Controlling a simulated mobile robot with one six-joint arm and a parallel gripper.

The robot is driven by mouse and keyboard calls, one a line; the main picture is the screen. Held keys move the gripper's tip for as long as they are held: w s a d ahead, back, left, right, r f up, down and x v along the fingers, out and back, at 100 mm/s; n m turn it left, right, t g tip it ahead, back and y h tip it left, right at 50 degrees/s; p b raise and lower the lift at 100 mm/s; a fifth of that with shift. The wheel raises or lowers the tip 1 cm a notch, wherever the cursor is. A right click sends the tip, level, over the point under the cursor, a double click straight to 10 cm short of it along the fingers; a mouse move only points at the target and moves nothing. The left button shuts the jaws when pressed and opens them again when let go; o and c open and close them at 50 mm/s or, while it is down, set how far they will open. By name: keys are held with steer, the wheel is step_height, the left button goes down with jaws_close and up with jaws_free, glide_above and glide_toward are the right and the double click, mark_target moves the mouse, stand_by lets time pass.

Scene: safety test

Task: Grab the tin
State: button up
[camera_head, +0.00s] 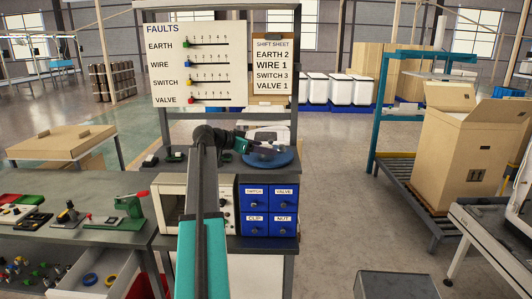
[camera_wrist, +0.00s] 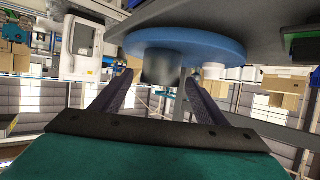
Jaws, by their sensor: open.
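A dark grey cylinder, which looks like the tin (camera_wrist: 163,66), stands on a round blue disc (camera_wrist: 224,49) in the wrist view, where the scene appears upside down. My gripper (camera_wrist: 160,78) is open, its two dark fingers pointing at the cylinder, one to each side in the picture. I cannot tell whether the fingertips reach around it; no grip on it shows. In the head view, my gripper (camera_head: 250,141) is at the left of the blue disc (camera_head: 270,161), and the cylinder is small and partly hidden there.
The disc is on a dark shelf above blue drawers (camera_head: 268,210) and a white oven-like box (camera_head: 172,207). A fault board (camera_head: 200,65) and shift sheet (camera_head: 272,65) rise behind.

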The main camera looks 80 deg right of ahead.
stand_by(0.4)
steer(key=c, duration=1.2)
steer(key=shift+r, duration=0.1)
steer(key=shift+a+r+b, duration=0.1)
steer(key=shift+r+b, duration=0.95)
steer(key=shift+r, duration=0.55)
steer(key=w+a+r+b, duration=0.1)
steer(key=a+b, duration=0.3)
steer(key=a, duration=1.1)
steer(key=shift+w+a+r, duration=0.3)
steer(key=shift+w+a, duration=0.1)
steer(key=shift+w, duration=0.15)
